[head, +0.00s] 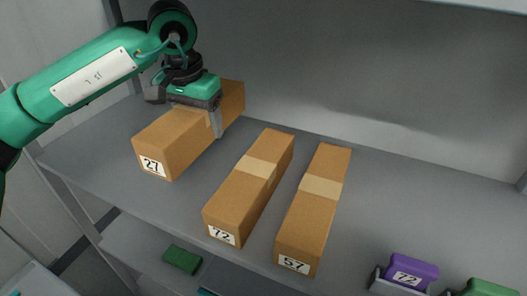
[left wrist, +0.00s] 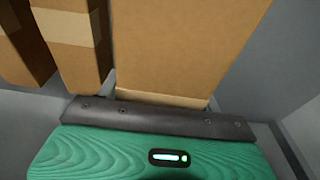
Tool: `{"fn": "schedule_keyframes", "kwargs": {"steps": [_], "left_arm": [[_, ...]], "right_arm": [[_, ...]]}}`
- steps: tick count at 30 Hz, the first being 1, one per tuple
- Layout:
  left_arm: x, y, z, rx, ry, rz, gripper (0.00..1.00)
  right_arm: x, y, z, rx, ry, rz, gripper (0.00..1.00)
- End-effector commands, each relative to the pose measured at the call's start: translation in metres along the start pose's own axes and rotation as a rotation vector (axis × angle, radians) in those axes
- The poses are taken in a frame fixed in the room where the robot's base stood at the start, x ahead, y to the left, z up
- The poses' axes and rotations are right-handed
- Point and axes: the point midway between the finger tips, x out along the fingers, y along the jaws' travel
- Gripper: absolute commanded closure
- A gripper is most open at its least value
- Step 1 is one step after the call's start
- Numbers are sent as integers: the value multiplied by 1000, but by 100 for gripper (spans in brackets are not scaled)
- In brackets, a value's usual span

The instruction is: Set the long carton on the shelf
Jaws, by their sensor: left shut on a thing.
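A long brown carton marked 27 (head: 170,140) is in my left gripper (head: 216,122), at the left part of the grey shelf (head: 105,140). The gripper is shut on it from above, near its far end. The carton looks level and low over the shelf; I cannot tell whether it touches. In the left wrist view the held carton (left wrist: 185,45) fills the upper middle, and the fingertips are hidden. My right gripper is not in view.
Long cartons marked 72 (head: 240,195) and 57 (head: 310,215) lie to the right on the shelf, roughly parallel, with gaps between. Purple (head: 412,268) and green (head: 490,287) items stand at the lower right. A dark green block (head: 182,259) lies on a lower level.

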Motion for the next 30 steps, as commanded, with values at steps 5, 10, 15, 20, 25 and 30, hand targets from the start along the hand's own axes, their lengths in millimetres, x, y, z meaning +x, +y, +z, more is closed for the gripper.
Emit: {"fn": "schedule_keyframes", "kwargs": {"steps": [5, 10, 15, 20, 25, 30], "left_arm": [[16, -1, 3, -1, -3, 0, 67], [46, 0, 8, -1, -3, 0, 67], [62, 0, 10, -1, 0, 0, 67], [79, 0, 13, -1, -3, 0, 67], [98, 0, 15, -1, 0, 0, 67], [99, 0, 15, -1, 1, 0, 67]], "right_arm": [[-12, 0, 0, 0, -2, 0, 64], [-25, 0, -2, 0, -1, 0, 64], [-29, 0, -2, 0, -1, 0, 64], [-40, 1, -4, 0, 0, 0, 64], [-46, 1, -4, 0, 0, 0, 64], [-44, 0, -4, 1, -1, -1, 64]]}}
